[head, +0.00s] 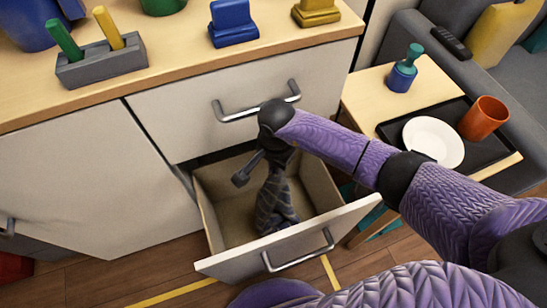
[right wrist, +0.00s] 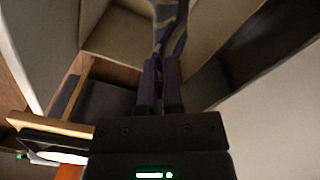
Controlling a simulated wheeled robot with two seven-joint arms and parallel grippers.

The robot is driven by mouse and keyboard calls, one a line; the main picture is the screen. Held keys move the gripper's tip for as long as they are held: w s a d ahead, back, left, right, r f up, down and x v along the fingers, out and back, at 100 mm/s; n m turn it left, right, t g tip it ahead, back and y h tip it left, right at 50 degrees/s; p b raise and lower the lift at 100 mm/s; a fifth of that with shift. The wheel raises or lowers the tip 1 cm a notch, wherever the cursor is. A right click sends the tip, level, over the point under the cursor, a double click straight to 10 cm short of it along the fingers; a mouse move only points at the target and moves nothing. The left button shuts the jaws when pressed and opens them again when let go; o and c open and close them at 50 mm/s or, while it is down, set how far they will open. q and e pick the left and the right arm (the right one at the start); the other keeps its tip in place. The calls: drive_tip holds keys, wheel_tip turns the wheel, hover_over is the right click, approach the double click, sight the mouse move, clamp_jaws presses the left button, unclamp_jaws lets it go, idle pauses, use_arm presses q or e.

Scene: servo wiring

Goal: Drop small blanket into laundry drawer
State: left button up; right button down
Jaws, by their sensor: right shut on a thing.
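The small blanket (head: 273,207) is a dark grey, striped cloth hanging in a narrow bunch. My right gripper (head: 277,172) is shut on its upper end, over the open laundry drawer (head: 325,190). The blanket hangs down within the drawer walls; I cannot tell whether its lower end touches the drawer floor. In the right wrist view, the fingers (right wrist: 160,85) pinch the striped cloth (right wrist: 170,30), with the drawer's pale inside behind. The drawer is pulled out and has a white front with a metal handle. My left gripper is not in view.
A closed drawer with a metal handle (head: 257,107) sits just above the open one, close to my right wrist. The counter (head: 180,65) holds blue, yellow and green objects. At right, a side table (head: 370,98) bears a black tray, white plate (head: 433,142) and orange cup (head: 484,118).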

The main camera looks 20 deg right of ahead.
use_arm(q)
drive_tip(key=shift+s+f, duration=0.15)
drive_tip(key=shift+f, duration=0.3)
use_arm(e)
drive_tip(key=shift+f, duration=0.7)
drive_tip(key=c, duration=1.2)
unclamp_jaws()
drive_tip(key=shift+c, duration=0.2)
drive_tip(key=o, duration=1.2)
drive_tip(key=shift+o, duration=0.2)
drive_tip(key=shift+r, duration=0.15)
